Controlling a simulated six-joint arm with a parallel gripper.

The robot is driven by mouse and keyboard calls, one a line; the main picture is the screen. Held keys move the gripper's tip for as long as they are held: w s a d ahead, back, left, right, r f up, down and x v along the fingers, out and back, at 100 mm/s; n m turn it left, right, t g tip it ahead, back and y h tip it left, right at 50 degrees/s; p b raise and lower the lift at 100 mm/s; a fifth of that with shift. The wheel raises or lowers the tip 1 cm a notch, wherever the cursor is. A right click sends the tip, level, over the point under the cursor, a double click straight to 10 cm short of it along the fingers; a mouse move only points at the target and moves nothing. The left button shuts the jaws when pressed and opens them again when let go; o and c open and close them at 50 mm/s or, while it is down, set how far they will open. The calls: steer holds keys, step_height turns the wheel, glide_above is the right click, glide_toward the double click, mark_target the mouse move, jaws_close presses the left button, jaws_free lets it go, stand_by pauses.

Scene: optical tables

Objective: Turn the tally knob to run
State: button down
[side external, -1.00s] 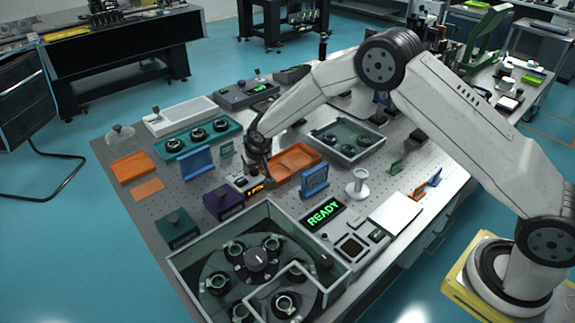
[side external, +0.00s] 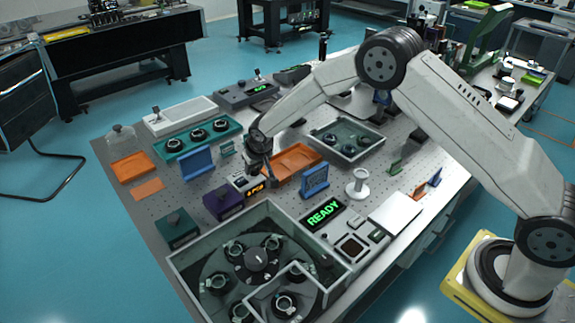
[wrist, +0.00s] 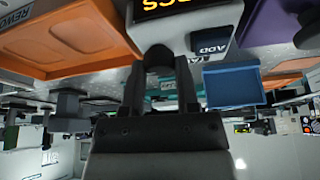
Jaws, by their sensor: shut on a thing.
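The tally unit is a small pale box (side external: 240,183) with an amber display (side external: 256,188), in the middle of the table. In the wrist view the box (wrist: 210,42) shows upside down, with "PCS" on the display and an "ADD" label. My gripper (side external: 263,172) reaches down to the box in the side view. In the wrist view my gripper (wrist: 159,72) is shut on a dark round knob (wrist: 158,55) on the box. A second label beside the knob is partly hidden by a finger, and the knob's pointer cannot be made out.
An orange tray (side external: 297,160) lies right beside the box and also shows in the wrist view (wrist: 75,40). A purple block (side external: 223,203) stands on the other side. A blue stand (side external: 315,182) and a green "READY" display (side external: 323,214) are nearby.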

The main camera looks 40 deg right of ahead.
steer(key=shift+n, duration=0.4)
steer(key=shift+n+y, duration=0.9)
steer(key=shift+n, duration=0.9)
steer(key=shift+d+n+g+y, duration=0.1)
steer(key=shift+n+g+y, duration=0.2)
steer(key=shift+n, duration=0.85)
steer(key=shift+n+g+y, duration=0.2)
steer(key=shift+n+y, duration=0.2)
steer(key=shift+n, duration=0.75)
steer(key=n+g+y, duration=0.1)
steer(key=n, duration=0.3)
steer(key=shift+d+n+g+y, duration=0.15)
steer(key=shift+n+g, duration=0.3)
steer(key=shift+n, duration=0.65)
steer(key=shift+a+n+g+y, duration=0.1)
steer(key=shift+n+g+y, duration=0.25)
steer(key=shift+n, duration=0.75)
steer(key=c, duration=0.6)
jaws_free()
steer(key=shift+w+r, duration=0.1)
